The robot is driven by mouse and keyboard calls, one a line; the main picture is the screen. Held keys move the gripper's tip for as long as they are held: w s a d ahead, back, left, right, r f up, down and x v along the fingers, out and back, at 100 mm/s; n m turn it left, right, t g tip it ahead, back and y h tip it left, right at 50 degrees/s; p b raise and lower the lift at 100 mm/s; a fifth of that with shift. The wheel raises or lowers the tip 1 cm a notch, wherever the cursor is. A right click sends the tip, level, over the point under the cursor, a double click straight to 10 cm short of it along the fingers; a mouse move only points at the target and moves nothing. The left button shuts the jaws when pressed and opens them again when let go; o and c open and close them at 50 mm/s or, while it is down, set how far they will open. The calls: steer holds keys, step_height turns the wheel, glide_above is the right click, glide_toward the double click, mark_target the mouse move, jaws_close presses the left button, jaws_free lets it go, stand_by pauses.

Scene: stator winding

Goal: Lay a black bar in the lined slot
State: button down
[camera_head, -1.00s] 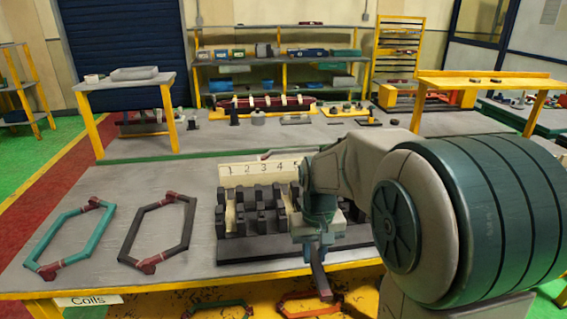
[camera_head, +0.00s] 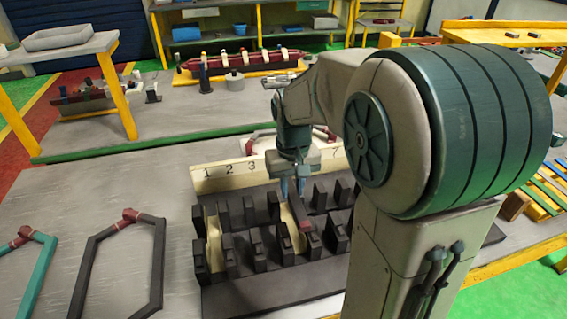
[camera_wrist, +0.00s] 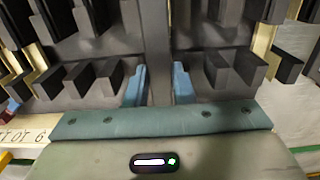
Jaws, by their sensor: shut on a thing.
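My gripper (camera_head: 292,187) is above the dark slotted block (camera_head: 262,292), pointing down between its rows of teeth. In the wrist view its blue fingers (camera_wrist: 158,88) are shut on a long black bar (camera_wrist: 158,45). The bar lies lengthwise between the teeth; its near end (camera_head: 299,217) shows in the head view. A cream slot liner (camera_head: 213,243) stands in a slot at the left of the block, and another (camera_head: 286,215) shows right beside the bar. I cannot tell whether the bar is down in a slot or just above it.
A cream numbered strip (camera_head: 215,176) stands behind the block. A black coil frame (camera_head: 93,262) and a teal one (camera_head: 38,268) lie on the table at left. The tabletop (camera_head: 120,180) behind them is clear. A red part (camera_head: 240,62) sits on the bench behind.

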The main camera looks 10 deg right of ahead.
mark_target(291, 189)
steer(key=shift+w+f, duration=0.1)
steer(key=shift+w, duration=0.3)
steer(key=shift+s+f+b, duration=0.15)
steer(key=shift+f+b, duration=1.6)
steer(key=shift+f, duration=0.3)
steer(key=shift+f, duration=0.2)
steer(key=shift+f+b, duration=2.65)
steer(key=shift+f, duration=0.7)
steer(key=shift+f, duration=0.2)
steer(key=c, duration=1.2)
jaws_free()
steer(key=shift+o, duration=0.2)
steer(key=shift+s, duration=0.1)
steer(key=shift+r, duration=0.2)
